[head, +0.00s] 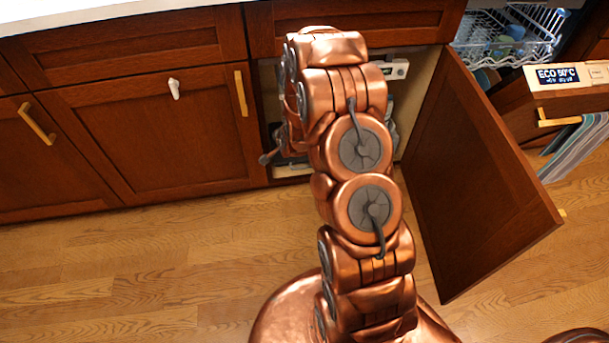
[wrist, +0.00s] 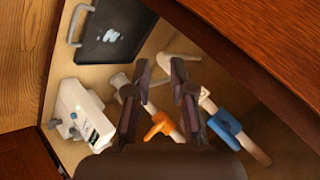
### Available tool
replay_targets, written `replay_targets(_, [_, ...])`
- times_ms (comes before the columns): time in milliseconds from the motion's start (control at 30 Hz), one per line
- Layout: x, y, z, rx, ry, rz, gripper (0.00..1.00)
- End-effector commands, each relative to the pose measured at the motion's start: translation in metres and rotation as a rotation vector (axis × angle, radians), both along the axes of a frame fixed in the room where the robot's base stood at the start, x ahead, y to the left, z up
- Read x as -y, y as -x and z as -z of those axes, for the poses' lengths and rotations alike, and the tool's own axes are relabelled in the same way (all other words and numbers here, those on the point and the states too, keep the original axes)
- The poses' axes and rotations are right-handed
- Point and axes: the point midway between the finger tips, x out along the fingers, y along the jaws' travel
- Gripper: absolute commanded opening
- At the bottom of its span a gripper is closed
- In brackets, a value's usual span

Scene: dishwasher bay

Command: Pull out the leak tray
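The leak tray (wrist: 112,38) is a dark, shallow tray with a pale handle (wrist: 78,25) at its left end. It lies inside the open cabinet, at the top of the wrist view, with a pale puddle-like patch on it. My gripper (wrist: 160,68) is open, with its two dark fingers apart and nothing held between them. The tray is beyond the fingertips and to their upper left, apart from them. In the head view my arm reaches into the cabinet and hides most of its inside, so I cannot make out the tray there.
Pipes with an orange valve handle (wrist: 160,126) and a blue one (wrist: 224,128) run close behind my fingers. A white box with a display (wrist: 82,112) stands left. The cabinet door (head: 478,185) is open at right, near the open dishwasher (head: 508,38). Floor in front is clear.

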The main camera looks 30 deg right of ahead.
Motion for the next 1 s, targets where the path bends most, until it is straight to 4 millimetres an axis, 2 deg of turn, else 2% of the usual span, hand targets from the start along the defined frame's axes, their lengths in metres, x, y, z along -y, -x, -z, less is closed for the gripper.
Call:
replay_targets(33, [0.007,-0.001,0.031,0.026,-0.017,0.03,0.23])
replay_targets(100, [0.016,-0.003,0.057,0.076,-0.043,0.071,0.23])
replay_targets(333, [0.045,-0.003,0.136,0.249,-0.126,0.196,0.23])
replay_targets(600, [0.072,0.017,0.218,0.449,-0.224,0.323,0.23])
replay_targets(700, [0.078,0.027,0.239,0.51,-0.254,0.356,0.23])
replay_targets(800, [0.082,0.034,0.251,0.558,-0.275,0.377,0.23])
replay_targets(1000, [0.086,0.04,0.26,0.599,-0.293,0.394,0.23])
